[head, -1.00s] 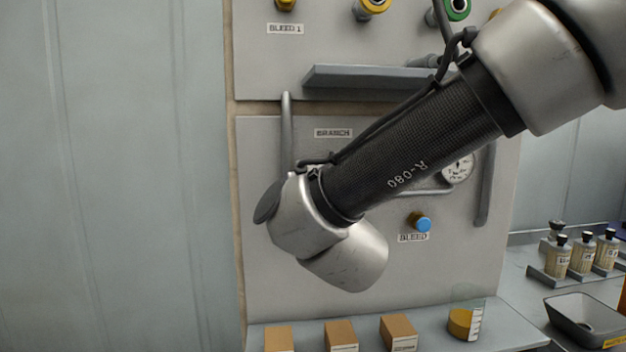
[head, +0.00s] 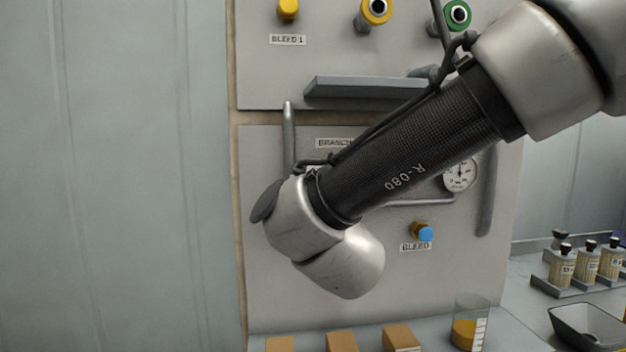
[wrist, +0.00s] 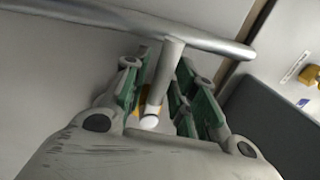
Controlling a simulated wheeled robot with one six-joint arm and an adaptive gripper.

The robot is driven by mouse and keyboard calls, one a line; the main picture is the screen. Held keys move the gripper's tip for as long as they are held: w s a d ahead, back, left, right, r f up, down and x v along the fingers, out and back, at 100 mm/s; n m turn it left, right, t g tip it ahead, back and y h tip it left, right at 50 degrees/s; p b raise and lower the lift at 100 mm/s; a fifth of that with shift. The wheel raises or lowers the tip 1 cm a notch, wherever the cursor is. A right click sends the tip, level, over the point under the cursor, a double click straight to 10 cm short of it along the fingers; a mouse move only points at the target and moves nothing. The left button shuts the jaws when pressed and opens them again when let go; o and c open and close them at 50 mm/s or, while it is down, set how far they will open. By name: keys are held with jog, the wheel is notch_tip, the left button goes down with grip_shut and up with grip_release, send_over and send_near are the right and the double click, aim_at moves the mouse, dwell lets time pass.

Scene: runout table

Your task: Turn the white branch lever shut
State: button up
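In the wrist view, the white branch lever (wrist: 165,82) sticks out from a grey pipe (wrist: 215,42) toward the camera, with a round white end. My gripper (wrist: 160,78) is open, with green-padded fingers on either side of the lever. A gap shows beside the lever on the left; contact on the right side is hard to tell. In the head view, my arm covers the lever and gripper; only the BRANCH label (head: 335,143) shows above it.
A grey shelf (head: 365,88) juts out above the arm. A blue-tipped bleed knob (head: 424,233) and a gauge (head: 460,175) are to the right. Boxes (head: 402,337) and a beaker (head: 468,325) stand on the bench (head: 490,340) below. Bottles (head: 588,262) stand at the far right.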

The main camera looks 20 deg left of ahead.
jog(key=shift+s, duration=0.1)
jog(key=v, duration=1.2)
